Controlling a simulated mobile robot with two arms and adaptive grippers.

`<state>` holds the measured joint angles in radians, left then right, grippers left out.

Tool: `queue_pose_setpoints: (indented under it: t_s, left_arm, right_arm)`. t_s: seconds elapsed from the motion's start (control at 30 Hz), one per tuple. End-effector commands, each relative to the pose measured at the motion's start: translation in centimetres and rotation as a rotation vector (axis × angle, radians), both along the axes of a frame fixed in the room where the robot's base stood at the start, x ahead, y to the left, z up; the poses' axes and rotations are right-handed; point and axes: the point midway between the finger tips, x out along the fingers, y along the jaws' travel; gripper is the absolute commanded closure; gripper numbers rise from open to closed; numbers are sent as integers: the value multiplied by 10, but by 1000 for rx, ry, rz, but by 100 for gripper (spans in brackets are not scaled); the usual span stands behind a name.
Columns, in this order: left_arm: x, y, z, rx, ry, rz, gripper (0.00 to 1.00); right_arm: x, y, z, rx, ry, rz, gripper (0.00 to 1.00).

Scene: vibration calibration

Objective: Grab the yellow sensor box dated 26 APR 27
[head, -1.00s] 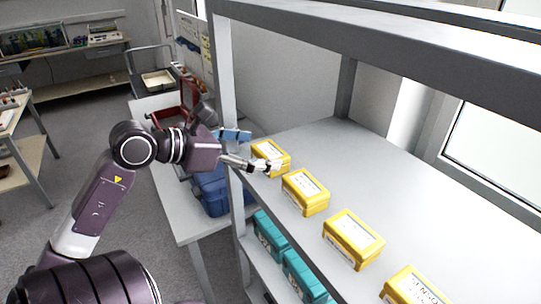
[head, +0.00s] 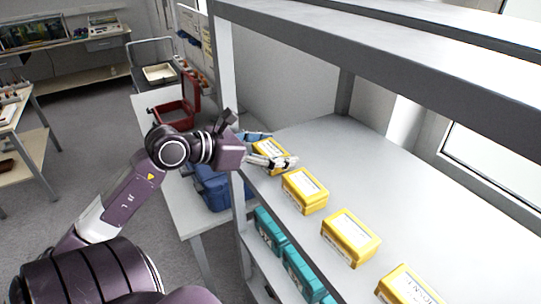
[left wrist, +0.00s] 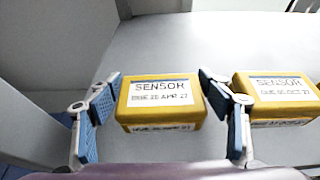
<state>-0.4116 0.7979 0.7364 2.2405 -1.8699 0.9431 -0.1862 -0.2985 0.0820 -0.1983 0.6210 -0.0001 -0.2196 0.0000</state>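The yellow sensor box (left wrist: 160,103), with a white label that reads SENSOR and a date of 26 APR 27, sits on the shelf. It is the farthest box of the yellow row in the head view (head: 268,148), partly hidden by my gripper. My left gripper (left wrist: 160,84) is open, with one blue-padded finger on each side of this box. Small gaps seem to show between pads and box. In the head view the left gripper (head: 284,162) reaches in over the shelf edge at the box. My right gripper is not in view.
A second yellow box (left wrist: 275,98), its date ending in OCT 27, stands close beside the right finger. More yellow boxes (head: 350,238) line the shelf front (head: 400,185). A grey post (head: 228,100) rises near my wrist. Teal boxes (head: 300,268) fill the lower shelf.

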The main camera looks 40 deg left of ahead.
Motion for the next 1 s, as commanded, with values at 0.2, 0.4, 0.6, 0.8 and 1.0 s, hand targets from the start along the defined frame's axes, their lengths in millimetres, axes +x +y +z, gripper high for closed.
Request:
queue_pose_setpoints:
  t_s: [0.2, 0.4, 0.6, 0.8, 1.0]
  left_arm:
    - [0, 0, 0, 0, 0, 0, 55]
    - [0, 0, 1, 0, -1, 0, 62]
    - [1, 0, 10, 4, -5, -1, 62]
    - [1, 0, 48, 8, -8, -2, 62]
    - [0, 0, 83, 4, -5, 0, 62]
  right_arm:
    - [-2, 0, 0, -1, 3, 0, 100]
    - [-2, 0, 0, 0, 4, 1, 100]
    - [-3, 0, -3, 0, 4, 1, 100]
    - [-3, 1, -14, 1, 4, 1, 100]
    - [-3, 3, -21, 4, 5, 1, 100]
